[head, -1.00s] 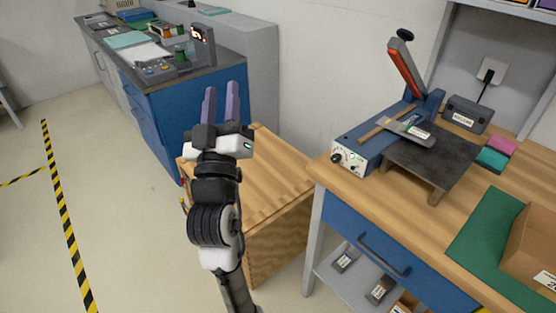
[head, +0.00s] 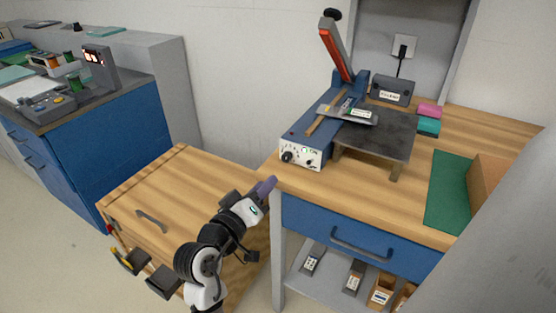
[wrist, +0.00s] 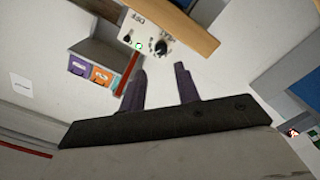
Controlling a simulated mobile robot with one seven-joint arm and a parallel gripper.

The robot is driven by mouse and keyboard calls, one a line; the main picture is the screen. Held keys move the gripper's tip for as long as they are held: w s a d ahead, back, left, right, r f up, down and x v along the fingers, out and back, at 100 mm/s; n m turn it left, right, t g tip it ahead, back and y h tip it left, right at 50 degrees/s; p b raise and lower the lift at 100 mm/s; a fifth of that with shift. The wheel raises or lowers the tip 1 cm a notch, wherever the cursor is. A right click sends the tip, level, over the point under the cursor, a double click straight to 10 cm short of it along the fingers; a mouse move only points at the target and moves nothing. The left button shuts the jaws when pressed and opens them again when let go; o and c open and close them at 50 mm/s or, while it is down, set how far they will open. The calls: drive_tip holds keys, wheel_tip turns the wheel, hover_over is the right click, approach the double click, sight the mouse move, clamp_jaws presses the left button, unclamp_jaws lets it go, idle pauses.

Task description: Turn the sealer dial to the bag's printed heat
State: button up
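The heat sealer (head: 305,140) is a blue box with a raised red-and-grey lever, on the wooden bench. Its white front panel has a dark round dial (head: 287,157) at the left. In the wrist view the panel shows at the top, with the dial (wrist: 160,47) and a small green light. A grey bag (head: 350,114) with a pale, green-marked label lies across the sealer and the dark plate; its print is too small to read. My gripper (head: 268,186) is below and left of the panel, near the bench corner. Its purple fingers (wrist: 160,70) are apart and empty, short of the dial.
A wooden cart (head: 180,185) with a handle stands left of the bench. The dark plate (head: 380,135) on its stand is right of the sealer. A green mat (head: 448,190) and an open cardboard box lie further right. A blue drawer (head: 350,235) is under the bench top.

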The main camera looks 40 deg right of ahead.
sight(285, 160)
drive_tip(key=p+x, duration=0.2)
drive_tip(key=x, duration=0.8)
drive_tip(key=shift+w+d, duration=0.2)
clamp_jaws()
